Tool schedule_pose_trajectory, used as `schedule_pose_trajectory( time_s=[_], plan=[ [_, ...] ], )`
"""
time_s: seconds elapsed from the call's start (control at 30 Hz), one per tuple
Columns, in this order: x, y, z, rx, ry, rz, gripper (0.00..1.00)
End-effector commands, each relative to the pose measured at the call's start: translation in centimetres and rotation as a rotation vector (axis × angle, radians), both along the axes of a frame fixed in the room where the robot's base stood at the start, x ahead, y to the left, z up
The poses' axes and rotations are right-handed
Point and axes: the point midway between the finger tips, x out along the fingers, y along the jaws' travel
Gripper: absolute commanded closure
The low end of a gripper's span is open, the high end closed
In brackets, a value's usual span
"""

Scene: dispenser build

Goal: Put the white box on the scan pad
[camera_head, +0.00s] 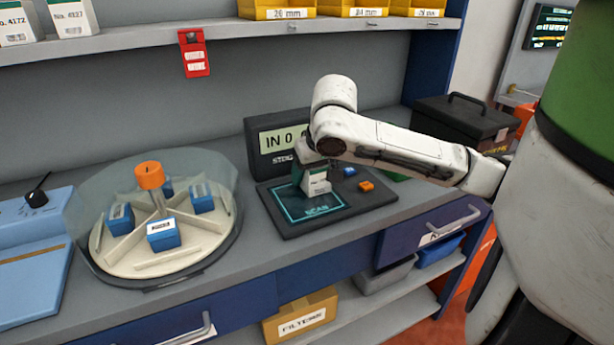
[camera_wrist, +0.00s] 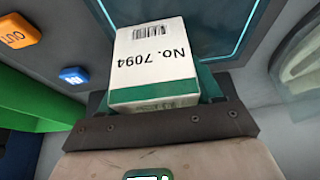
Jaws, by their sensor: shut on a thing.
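The white box (camera_head: 317,181), with a green band, is at my gripper over the scan pad (camera_head: 300,205) in the head view. In the wrist view the white box (camera_wrist: 152,62) shows a barcode and "No. 7094" and sits between the fingers of my gripper (camera_wrist: 160,95), which is shut on it. The scan pad's teal outline (camera_wrist: 240,30) shows beyond the box. I cannot tell whether the box's underside touches the pad.
A display (camera_head: 280,140) stands behind the pad. An orange button (camera_head: 366,186) and a blue button (camera_wrist: 74,75) are beside the pad outline. A clear-walled carousel (camera_head: 165,215) with blue boxes stands left. A black toolbox (camera_head: 460,122) stands right.

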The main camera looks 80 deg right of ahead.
Motion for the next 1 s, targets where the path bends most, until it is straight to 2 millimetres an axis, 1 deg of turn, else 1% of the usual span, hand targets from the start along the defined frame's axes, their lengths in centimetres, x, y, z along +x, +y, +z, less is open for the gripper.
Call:
schedule_pose_trajectory(
  time_s=[0.2, 0.37, 0.4, 0.63, 0.87, 1.0],
  plan=[
    [0.0, 0.0, 0.1, -0.002, -0.001, 0.000, 0.74],
    [0.0, 0.0, -0.3, -0.001, -0.001, 0.000, 0.74],
    [0.0, 0.0, -0.2, 0.000, 0.000, 0.000, 0.32],
    [0.0, 0.0, -0.2, 0.000, 0.000, 0.000, 0.10],
    [0.0, 0.0, -0.1, -0.001, 0.001, 0.000, 0.10],
    [-0.1, 0.1, 0.7, -0.002, -0.001, 0.001, 0.10]
  ],
)
